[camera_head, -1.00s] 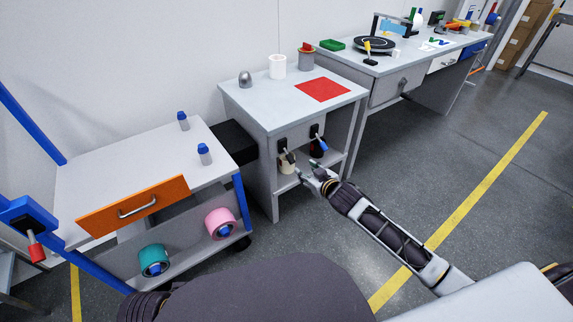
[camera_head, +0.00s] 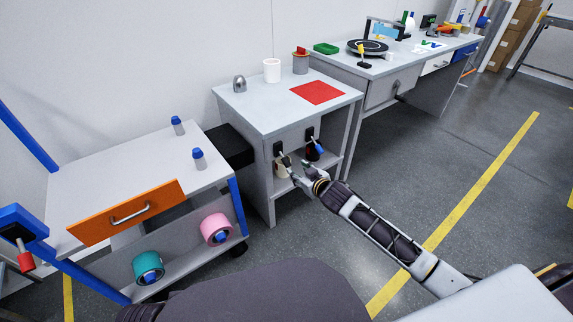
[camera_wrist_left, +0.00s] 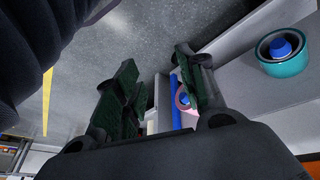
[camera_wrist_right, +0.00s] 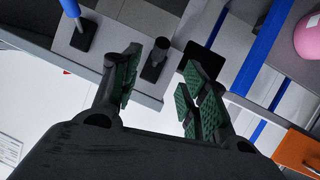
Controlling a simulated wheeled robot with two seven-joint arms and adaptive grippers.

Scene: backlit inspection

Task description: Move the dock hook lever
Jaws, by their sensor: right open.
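Two small levers are on black plates on the front of the grey cabinet (camera_head: 262,127). The left lever (camera_head: 283,156) has a dark handle, and the right lever (camera_head: 316,145) has a blue one. Another lever, with a red handle (camera_head: 25,260), is on the blue post at far left. I cannot tell which is the dock hook lever. My right gripper (camera_head: 295,172) is open just in front of the cabinet's left lever. In the right wrist view, this dark lever (camera_wrist_right: 161,52) shows between the spread fingers (camera_wrist_right: 160,80). My left gripper (camera_wrist_left: 158,70) is open and empty.
A cart with an orange drawer front (camera_head: 125,212) stands left, with teal (camera_head: 148,267) and pink (camera_head: 216,229) rolls on its lower shelf. The cabinet top holds a red mat (camera_head: 318,92), a white cylinder (camera_head: 272,70) and cans.

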